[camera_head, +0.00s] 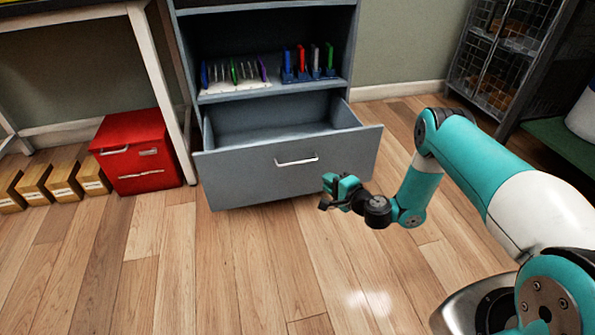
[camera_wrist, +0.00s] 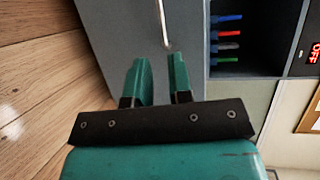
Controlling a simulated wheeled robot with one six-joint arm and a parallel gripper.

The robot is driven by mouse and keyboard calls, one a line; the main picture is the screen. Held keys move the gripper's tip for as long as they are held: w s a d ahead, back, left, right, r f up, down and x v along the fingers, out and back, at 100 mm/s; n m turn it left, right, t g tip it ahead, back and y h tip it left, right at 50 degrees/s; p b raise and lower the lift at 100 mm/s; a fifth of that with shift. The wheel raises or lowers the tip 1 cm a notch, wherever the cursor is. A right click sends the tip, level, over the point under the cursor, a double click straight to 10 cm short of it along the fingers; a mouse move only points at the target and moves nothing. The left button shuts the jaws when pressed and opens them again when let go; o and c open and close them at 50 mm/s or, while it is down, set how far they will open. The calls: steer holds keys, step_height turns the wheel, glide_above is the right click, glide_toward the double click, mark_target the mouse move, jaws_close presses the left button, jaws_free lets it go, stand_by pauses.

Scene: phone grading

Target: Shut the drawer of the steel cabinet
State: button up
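The steel cabinet (camera_head: 353,50) is blue-grey, and its bottom drawer (camera_head: 230,180) is pulled out, with its empty inside showing from above. A pale bar handle (camera_head: 297,161) sits on the drawer front; it also shows in the wrist view (camera_wrist: 163,22). My gripper (camera_head: 326,190) is in front of the drawer front, to the right of and lower than the handle in the head view. In the wrist view my gripper (camera_wrist: 160,75) has its two teal fingers apart with nothing between them. The handle lies just ahead of the fingers. I cannot tell whether a fingertip touches the drawer.
Coloured phones stand in racks (camera_head: 235,86) on the shelf above the drawer. A red box (camera_head: 130,150) and several small wooden boxes (camera_head: 65,183) stand at left by a table leg (camera_head: 160,90). A wire cage (camera_head: 500,55) stands at right. The wooden floor (camera_head: 200,270) in front is clear.

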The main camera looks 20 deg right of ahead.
mark_target(298, 163)
steer(key=shift+b+x, duration=4.35)
steer(key=shift+x, duration=3.55)
steer(key=shift+c, duration=0.5)
jaws_close()
